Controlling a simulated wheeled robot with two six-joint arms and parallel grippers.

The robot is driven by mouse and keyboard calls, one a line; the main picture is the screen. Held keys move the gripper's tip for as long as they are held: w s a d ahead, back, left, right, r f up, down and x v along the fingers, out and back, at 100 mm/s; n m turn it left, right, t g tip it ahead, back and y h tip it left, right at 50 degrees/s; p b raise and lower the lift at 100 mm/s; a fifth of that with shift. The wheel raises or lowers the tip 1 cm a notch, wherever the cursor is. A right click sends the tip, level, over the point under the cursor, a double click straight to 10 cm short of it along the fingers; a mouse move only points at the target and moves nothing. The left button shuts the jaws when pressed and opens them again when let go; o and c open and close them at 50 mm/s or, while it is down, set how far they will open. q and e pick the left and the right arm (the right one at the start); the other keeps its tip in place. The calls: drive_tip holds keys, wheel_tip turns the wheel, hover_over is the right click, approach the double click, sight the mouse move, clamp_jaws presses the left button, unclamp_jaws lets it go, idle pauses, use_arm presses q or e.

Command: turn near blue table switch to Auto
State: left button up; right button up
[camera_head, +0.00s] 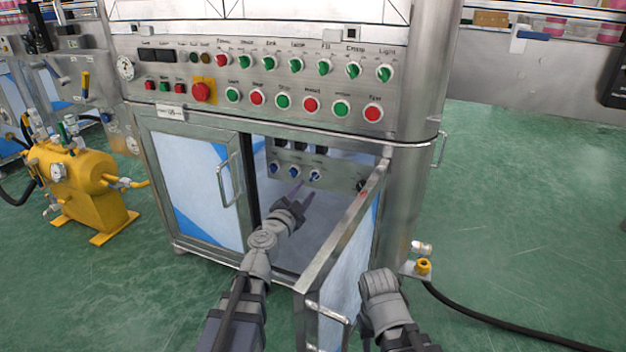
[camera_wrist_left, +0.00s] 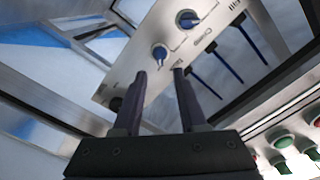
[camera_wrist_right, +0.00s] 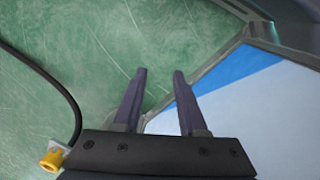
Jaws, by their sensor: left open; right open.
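A small grey panel (camera_head: 335,183) inside the open cabinet carries a row of blue switches. The rightmost blue switch (camera_head: 315,175) is nearest a black knob (camera_head: 361,186); the middle blue switch (camera_head: 294,171) and left blue switch (camera_head: 275,168) are further left. My left gripper (camera_head: 303,189) is open in the cabinet opening, in front of the panel. In the left wrist view a blue switch (camera_wrist_left: 160,53) shows just beyond and between the open fingertips (camera_wrist_left: 159,73); I see no contact. My right gripper (camera_wrist_right: 158,75) is open and empty.
The open right cabinet door (camera_head: 345,245) stands between my arms. The left door (camera_head: 195,180) is shut. Above is a control panel with red and green buttons (camera_head: 311,104). A yellow tank (camera_head: 85,185) stands left. Green floor (camera_head: 520,230) is clear at right, except a black hose.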

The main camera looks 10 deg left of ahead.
sight(314, 178)
use_arm(q)
drive_tip(key=w, duration=0.3)
drive_tip(key=w+d, duration=0.1)
drive_tip(key=w, duration=0.2)
drive_tip(key=shift+w+d, duration=0.15)
drive_tip(key=shift+w, duration=0.2)
clamp_jaws()
